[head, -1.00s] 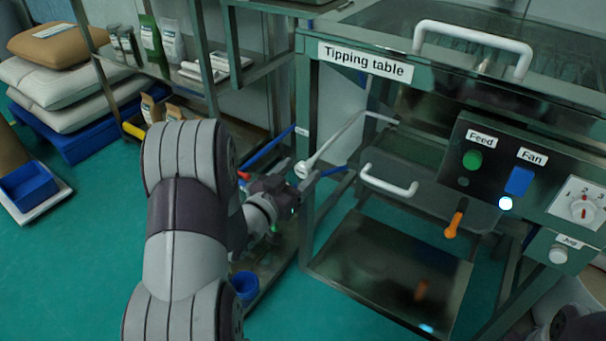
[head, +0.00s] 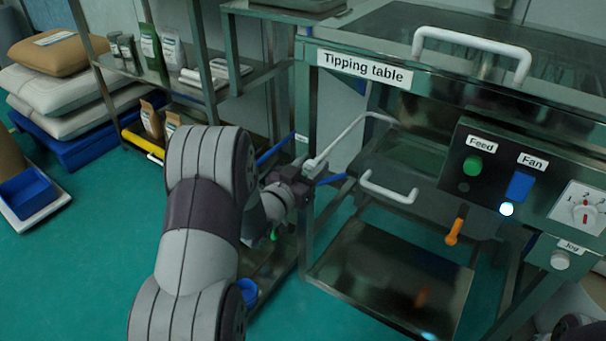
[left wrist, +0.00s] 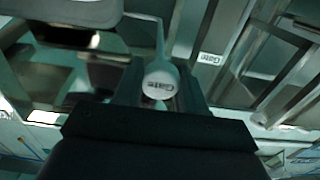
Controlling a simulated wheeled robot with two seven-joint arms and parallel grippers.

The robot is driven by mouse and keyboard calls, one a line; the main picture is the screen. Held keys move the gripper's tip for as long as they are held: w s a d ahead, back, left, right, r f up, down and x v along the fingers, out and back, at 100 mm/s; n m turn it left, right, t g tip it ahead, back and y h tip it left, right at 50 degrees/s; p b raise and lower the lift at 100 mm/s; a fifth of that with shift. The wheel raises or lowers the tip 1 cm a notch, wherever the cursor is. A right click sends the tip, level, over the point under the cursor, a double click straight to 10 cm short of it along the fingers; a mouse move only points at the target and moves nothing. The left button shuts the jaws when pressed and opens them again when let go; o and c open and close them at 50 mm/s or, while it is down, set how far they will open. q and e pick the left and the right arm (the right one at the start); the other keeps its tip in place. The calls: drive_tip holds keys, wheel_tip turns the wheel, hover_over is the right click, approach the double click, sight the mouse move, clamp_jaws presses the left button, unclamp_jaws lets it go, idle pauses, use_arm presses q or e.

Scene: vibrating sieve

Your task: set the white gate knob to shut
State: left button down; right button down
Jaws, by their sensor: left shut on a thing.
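The white gate knob (left wrist: 160,82) shows in the left wrist view, round and marked "Gate", on a pale rod. My left gripper (left wrist: 161,90) has a dark finger on each side of it and is shut on it. In the head view, the white rod (head: 345,137) slants down left from under the tipping table (head: 365,66) to my left gripper (head: 311,170). The gripper mostly hides the knob there. A small "Gate" label (left wrist: 210,59) is on the frame in the left wrist view.
White handles (head: 389,190) stick out from the table. A shelf rack (head: 225,75) stands behind my left arm. Green floor (head: 75,270) is free at the left.

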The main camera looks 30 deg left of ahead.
sight(318, 159)
use_arm(q)
drive_tip(key=w, duration=0.4)
drive_tip(key=shift+w+d+r, duration=0.1)
drive_tip(key=shift+w+d, duration=0.05)
drive_tip(key=shift+w, duration=0.15)
drive_tip(key=shift+r, duration=0.2)
drive_tip(key=c, duration=1.1)
unclamp_jaws()
drive_tip(key=o, duration=0.4)
drive_tip(key=shift+w+f, duration=0.1)
